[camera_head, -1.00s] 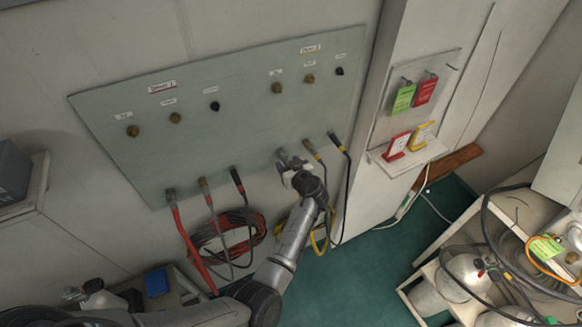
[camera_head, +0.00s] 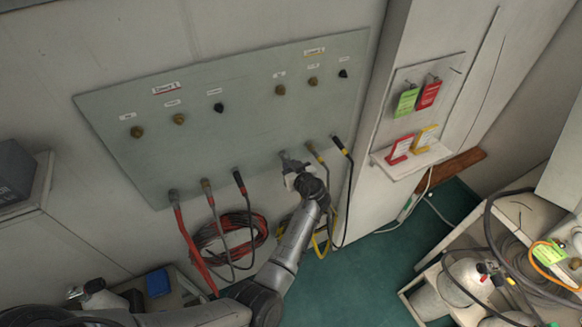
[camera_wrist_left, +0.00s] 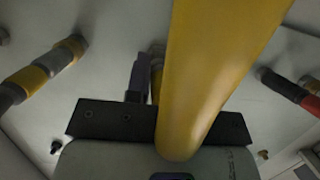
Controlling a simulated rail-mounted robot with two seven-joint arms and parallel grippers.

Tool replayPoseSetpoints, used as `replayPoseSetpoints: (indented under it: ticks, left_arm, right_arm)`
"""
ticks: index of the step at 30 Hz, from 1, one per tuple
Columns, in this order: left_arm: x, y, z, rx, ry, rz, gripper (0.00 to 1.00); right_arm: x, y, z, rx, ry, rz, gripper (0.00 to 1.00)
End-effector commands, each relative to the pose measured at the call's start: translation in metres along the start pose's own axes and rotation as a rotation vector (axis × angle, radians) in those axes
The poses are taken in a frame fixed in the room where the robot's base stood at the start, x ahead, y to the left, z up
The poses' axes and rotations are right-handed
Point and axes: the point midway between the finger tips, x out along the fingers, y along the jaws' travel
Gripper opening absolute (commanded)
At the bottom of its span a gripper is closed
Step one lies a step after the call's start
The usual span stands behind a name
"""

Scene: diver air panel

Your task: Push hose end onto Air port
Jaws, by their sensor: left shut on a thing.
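The grey panel (camera_head: 240,130) on the wall has an upper row of brass and black knobs and a lower row of ports with hose ends. My left gripper (camera_head: 289,163) is at the lower row, below the right-hand group, close to the panel. It is shut on the yellow hose's end. In the left wrist view the yellow hose (camera_wrist_left: 218,75) runs large across the middle and hides most of the grip; one dark finger (camera_wrist_left: 138,78) shows beside it. I cannot tell whether the hose end is seated on the port. The small port labels are unreadable. My right gripper is not in view.
The red hose (camera_head: 184,222) and two others hang at left. A tag shelf (camera_head: 411,160) is on the pillar at right. Green floor lies open between.

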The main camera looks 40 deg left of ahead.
Motion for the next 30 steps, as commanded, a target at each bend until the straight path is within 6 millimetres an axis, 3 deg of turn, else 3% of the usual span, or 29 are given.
replayPoseSetpoints:
  ticks: [30]
  left_arm:
    - [-0.017, 0.0, 0.005, 0.0, 0.001, 0.001, 0.0]
  right_arm:
    - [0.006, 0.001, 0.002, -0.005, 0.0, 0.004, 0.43]
